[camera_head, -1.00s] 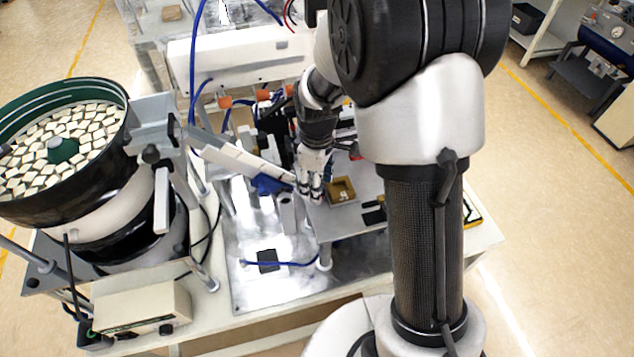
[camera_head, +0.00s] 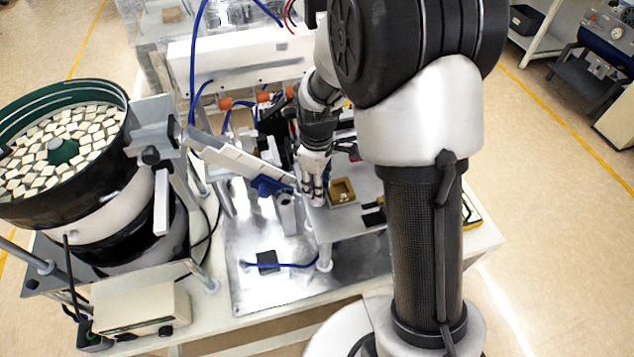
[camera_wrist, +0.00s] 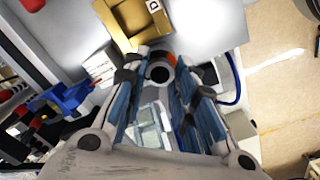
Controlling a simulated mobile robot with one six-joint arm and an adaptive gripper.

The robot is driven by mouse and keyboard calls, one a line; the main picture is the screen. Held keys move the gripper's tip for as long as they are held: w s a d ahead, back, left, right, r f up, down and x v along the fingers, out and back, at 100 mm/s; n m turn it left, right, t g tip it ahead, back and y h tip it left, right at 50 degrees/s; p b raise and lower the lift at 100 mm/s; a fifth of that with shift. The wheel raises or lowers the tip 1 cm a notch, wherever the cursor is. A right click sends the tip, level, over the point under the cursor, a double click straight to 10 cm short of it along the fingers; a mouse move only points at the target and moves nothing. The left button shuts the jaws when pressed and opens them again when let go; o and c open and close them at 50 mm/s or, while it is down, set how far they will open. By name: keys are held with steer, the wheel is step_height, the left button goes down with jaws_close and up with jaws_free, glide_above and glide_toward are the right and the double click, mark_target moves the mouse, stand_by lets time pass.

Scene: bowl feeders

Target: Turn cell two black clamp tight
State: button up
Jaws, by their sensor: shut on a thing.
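In the wrist view, the black clamp (camera_wrist: 159,72) shows as a dark round end with a grey rim, between my fingertips. An orange-red bit shows just beside it. My gripper (camera_wrist: 160,66) is shut on the clamp, with one finger on each side. In the head view, my gripper (camera_head: 313,192) points down at the left edge of the metal plate (camera_head: 338,220), beside the brown square box. The clamp is hidden by my fingers there.
A brown box (camera_head: 341,192) sits on the plate right beside my gripper. A white feeder chute with a blue part (camera_head: 270,186) ends close to the left. The bowl feeder (camera_head: 62,150) with pale pieces stands far left. Blue hoses run nearby.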

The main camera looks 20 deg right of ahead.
steer(key=shift+m, duration=0.4)
steer(key=m, duration=0.3)
steer(key=shift+m, duration=2.5)
steer(key=o, duration=1.1)
step_height(320, 180, up, 12)
